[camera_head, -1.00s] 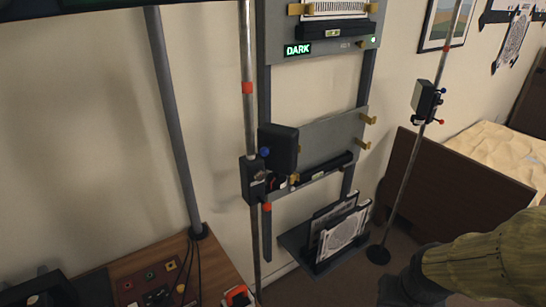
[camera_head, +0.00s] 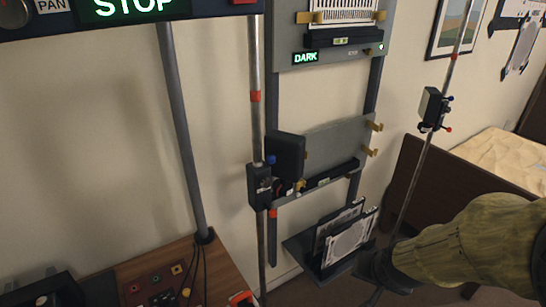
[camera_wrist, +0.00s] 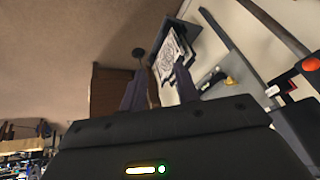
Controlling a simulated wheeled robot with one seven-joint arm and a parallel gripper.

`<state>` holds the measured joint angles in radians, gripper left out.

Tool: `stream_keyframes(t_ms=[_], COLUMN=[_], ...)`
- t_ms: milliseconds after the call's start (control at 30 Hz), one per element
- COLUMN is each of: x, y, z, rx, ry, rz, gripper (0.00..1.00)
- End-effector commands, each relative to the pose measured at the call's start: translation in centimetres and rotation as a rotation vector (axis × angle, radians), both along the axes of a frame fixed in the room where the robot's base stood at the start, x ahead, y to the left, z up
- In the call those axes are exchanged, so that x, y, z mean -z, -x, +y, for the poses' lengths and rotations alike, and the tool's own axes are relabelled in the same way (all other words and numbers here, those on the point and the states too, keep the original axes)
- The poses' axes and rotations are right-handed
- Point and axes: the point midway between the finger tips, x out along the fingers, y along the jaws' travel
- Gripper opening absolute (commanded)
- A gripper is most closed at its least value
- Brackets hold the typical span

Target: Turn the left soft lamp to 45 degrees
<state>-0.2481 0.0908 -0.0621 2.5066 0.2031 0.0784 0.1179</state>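The left soft lamp (camera_head: 288,157) is a dark box head on the left pole (camera_head: 257,130). It is held by a black clamp (camera_head: 259,187) with a blue knob (camera_head: 270,160). Red bands mark the pole above and below the clamp. A second, smaller lamp (camera_head: 432,107) sits on the right pole. My gripper (camera_wrist: 160,68) shows two dark fingers spread apart with nothing between them. In the head view my gripper is a dark shape low at the right, well apart from the left lamp. The left lamp's dial or angle cannot be read.
A grey frame (camera_head: 368,100) behind the lamp carries a shelf, brass hooks and a "DARK" display (camera_head: 305,57). A lower rack (camera_head: 301,251) holds framed panels near my arm. A wooden desk (camera_head: 222,262) stands at lower left. A "STOP" sign (camera_head: 135,7) hangs at upper left.

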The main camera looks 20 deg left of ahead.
Motion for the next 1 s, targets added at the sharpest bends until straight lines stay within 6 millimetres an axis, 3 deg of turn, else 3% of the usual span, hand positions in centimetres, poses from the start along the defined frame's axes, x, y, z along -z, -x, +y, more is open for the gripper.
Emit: stream_keyframes(t_ms=[33, 200, 500, 767, 1000], x=[-0.6, -2.3, -5.7, -9.4, -13.3], y=[-1.0, -4.3, -7.0, -6.2, -2.6], z=[1.8, 6.9, 15.4, 21.7, 26.4], rx=[0.014, 0.107, 0.270, 0.391, 0.474], ry=[-0.028, -0.131, -0.306, -0.461, -0.616], rz=[-0.038, -0.184, -0.435, -0.663, -0.881], gripper=[0.31, 0.31, 0.31, 0.31, 0.31])
